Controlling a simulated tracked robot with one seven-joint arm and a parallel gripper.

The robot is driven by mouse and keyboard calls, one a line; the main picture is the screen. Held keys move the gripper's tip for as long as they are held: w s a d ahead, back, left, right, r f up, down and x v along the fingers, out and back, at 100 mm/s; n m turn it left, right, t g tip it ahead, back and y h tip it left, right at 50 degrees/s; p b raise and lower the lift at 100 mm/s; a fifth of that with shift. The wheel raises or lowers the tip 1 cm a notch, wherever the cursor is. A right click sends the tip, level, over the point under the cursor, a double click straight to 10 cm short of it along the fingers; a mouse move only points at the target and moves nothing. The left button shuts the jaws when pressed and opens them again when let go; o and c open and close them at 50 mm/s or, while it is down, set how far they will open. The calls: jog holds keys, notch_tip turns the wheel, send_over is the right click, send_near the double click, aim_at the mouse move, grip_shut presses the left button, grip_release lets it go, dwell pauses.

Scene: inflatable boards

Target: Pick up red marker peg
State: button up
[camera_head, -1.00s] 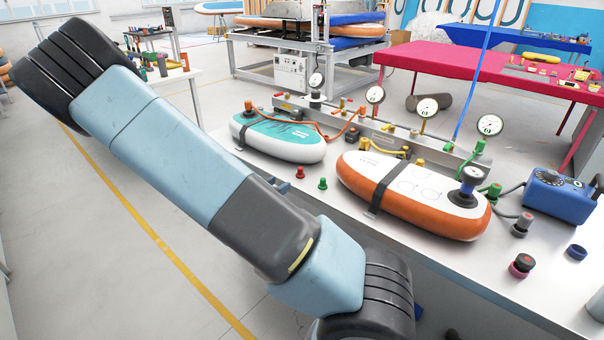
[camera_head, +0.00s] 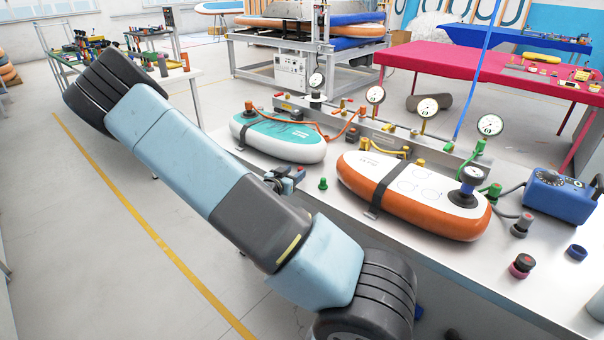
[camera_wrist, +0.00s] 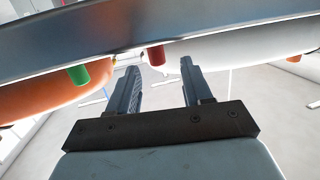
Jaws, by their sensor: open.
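The red marker peg (camera_wrist: 156,55) shows in the wrist view just past my fingertips, in line with the gap between them. In the head view only a bit of the red peg (camera_head: 299,170) shows beside my gripper (camera_head: 285,178), at the near edge of the bench by the teal board. In the wrist view my gripper (camera_wrist: 160,70) is open, with nothing visible between its fingers. The arm hides part of the gripper in the head view. I cannot tell whether the fingers overlap the peg in depth.
A green peg (camera_head: 323,184) stands close to the right of the red one. The teal-and-white board (camera_head: 290,150) and the orange-and-white board (camera_head: 420,222) lie behind on the bench (camera_head: 480,280). The wrist view is upside down, with the bench edge (camera_wrist: 100,30) across its top.

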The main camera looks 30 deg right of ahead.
aim_at(299, 170)
jog(key=x, duration=0.5)
jog(key=shift+s, duration=0.1)
jog(key=shift+c, duration=0.2)
grip_shut()
